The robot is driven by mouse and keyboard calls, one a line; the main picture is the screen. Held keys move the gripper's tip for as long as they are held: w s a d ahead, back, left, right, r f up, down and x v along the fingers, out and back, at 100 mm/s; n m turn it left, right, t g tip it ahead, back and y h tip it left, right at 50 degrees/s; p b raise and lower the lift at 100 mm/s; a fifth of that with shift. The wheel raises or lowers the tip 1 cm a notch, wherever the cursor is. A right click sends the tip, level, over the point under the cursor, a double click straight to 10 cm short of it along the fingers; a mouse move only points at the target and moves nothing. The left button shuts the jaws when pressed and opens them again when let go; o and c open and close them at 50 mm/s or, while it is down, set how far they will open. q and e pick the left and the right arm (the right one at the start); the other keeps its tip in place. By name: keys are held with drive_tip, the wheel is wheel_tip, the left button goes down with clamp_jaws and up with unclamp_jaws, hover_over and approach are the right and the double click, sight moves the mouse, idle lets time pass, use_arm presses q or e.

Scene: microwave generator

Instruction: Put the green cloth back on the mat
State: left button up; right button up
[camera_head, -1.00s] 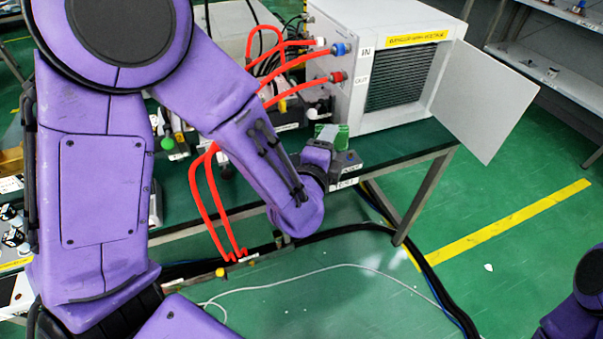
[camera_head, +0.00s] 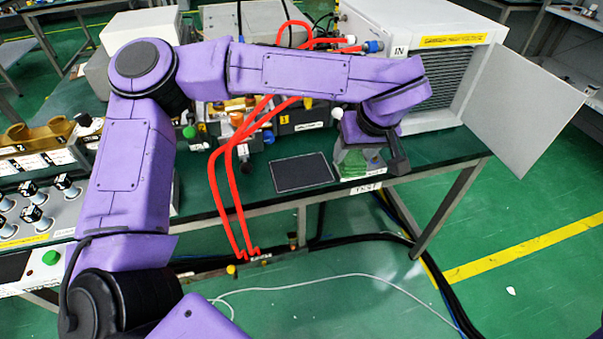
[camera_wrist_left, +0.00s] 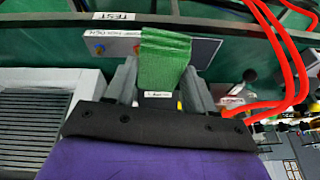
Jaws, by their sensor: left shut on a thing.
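My left gripper (camera_head: 361,163) points down near the front edge of the bench, right of the mat. It is shut on the green cloth (camera_head: 352,164), whose lower part shows below the fingers. The left wrist view shows the folded cloth (camera_wrist_left: 164,60) between the two fingers (camera_wrist_left: 160,88). The dark, flat mat (camera_head: 302,172) lies on the green bench top, uncovered, with a gap between it and the cloth. I cannot tell whether the cloth touches the bench. My right gripper is not in view.
A white cabinet (camera_head: 415,42) with an open door (camera_head: 522,108) stands right of and behind the gripper. Red hoses (camera_head: 222,190) loop down left of the mat and over the bench edge. Fittings and valves (camera_head: 240,125) crowd the bench behind the mat.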

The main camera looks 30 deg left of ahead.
use_arm(q)
drive_tip(key=shift+s+a+r+n, duration=0.15)
drive_tip(key=shift+s+r+n, duration=0.1)
drive_tip(key=shift+n, duration=0.25)
drive_tip(key=a+f, duration=0.3)
drive_tip(key=a, duration=0.1)
drive_tip(key=w+a+f, duration=0.1)
drive_tip(key=a+f, duration=0.2)
drive_tip(key=a, duration=0.2)
drive_tip(key=w+a+f, duration=0.1)
drive_tip(key=a+f, duration=0.2)
drive_tip(key=a, duration=0.1)
drive_tip(key=shift+w+a+f, duration=0.2)
drive_tip(key=shift+a+f, duration=0.15)
wheel_tip(320, 180, down, 3)
drive_tip(key=o, duration=1.1)
drive_tip(key=p+v, duration=0.1)
drive_tip(key=v, duration=1.1)
drive_tip(key=shift+s+a, duration=0.15)
